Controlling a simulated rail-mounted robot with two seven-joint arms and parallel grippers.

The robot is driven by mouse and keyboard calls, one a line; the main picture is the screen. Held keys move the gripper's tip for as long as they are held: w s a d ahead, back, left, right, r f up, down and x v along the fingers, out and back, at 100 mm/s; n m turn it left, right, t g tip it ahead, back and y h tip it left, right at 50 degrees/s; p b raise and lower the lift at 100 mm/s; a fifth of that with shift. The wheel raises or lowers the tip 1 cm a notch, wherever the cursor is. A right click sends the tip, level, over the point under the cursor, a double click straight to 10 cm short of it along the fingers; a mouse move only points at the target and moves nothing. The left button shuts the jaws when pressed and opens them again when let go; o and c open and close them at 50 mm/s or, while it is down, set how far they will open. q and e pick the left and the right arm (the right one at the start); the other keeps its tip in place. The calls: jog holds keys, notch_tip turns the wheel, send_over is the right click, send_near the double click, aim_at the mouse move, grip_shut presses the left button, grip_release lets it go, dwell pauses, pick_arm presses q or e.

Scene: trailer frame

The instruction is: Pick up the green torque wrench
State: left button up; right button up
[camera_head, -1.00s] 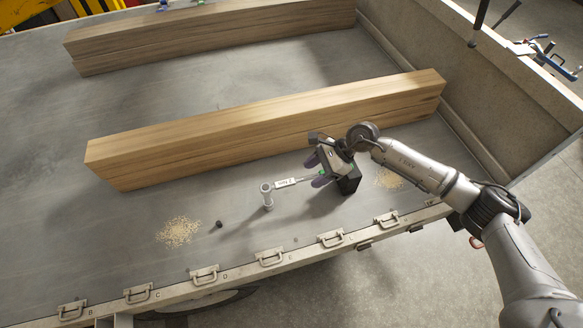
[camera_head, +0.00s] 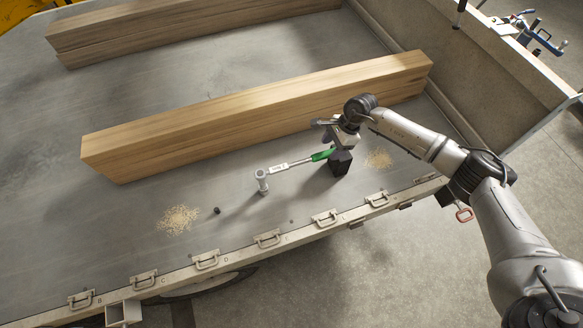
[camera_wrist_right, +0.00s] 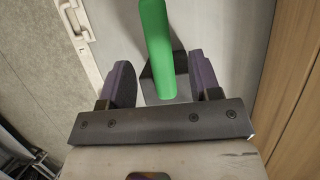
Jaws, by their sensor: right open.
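My right gripper (camera_head: 338,142) is above the handle end. In the right wrist view, the purple-padded fingers of my right gripper (camera_wrist_right: 162,82) are open, with the green handle (camera_wrist_right: 157,45) showing between and beyond them. I cannot tell whether they touch it. My left gripper is not visible.
A long timber beam (camera_head: 250,112) lies behind the wrench, and another (camera_head: 180,30) lies farther back. Piles of wood shavings (camera_head: 178,220) and (camera_head: 379,159) lie on either side. A small dark piece (camera_head: 217,211) is on the bed. Latches line the near edge (camera_head: 208,259).

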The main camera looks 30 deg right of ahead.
aim_at(327, 152)
jog(key=shift+x, duration=2.75)
jog(key=shift+a+r, duration=0.1)
jog(key=shift+r, duration=0.1)
grip_shut()
